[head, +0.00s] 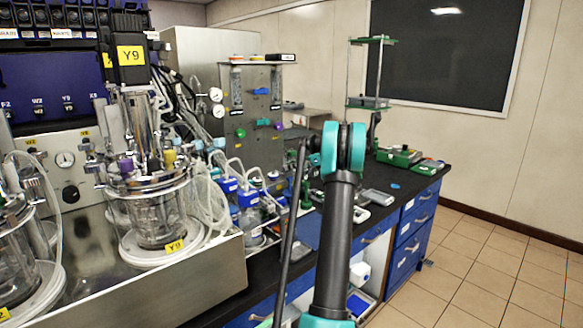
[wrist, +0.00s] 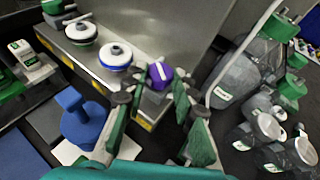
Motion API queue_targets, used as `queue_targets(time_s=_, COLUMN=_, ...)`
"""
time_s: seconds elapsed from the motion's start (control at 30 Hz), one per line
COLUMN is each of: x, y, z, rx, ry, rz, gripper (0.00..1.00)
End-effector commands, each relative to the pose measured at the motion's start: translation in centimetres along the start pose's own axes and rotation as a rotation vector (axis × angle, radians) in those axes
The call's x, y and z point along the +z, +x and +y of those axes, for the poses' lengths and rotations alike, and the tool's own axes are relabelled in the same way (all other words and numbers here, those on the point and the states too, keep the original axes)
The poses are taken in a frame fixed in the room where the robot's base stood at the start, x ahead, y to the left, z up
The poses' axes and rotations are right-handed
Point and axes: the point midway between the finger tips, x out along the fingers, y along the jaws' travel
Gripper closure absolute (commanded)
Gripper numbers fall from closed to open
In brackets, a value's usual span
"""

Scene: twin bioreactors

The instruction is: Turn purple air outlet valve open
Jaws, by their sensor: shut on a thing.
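The purple air outlet valve (wrist: 160,74) is a small purple knob with a pale stripe across its face, seen in the wrist view beside the edge of a grey metal panel. My gripper (wrist: 161,86) has its two fingers on either side of the knob and is shut on it. The fingers partly cover the knob's lower part and stem. In the head view a small purple knob (head: 263,122) shows on the upright panel.
The upright panel (head: 250,150) also carries a green knob (head: 240,133) and gauges (head: 216,95). In the wrist view, two round white-topped fittings (wrist: 115,56) stand left of the valve, with a blue part (wrist: 80,120) below. Glass bottles (wrist: 245,75) and tubing are at right.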

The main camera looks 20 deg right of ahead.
Motion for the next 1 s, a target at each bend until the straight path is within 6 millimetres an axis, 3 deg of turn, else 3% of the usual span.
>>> queue_targets(time_s=0.4, x=0.03, y=0.16, z=-0.94, rx=0.301, ry=-0.124, rz=0.0, gripper=1.0)
queue_targets(time_s=1.0, x=0.1, y=0.29, z=-1.3, rx=0.481, ry=-0.199, rz=0.0, gripper=1.0)
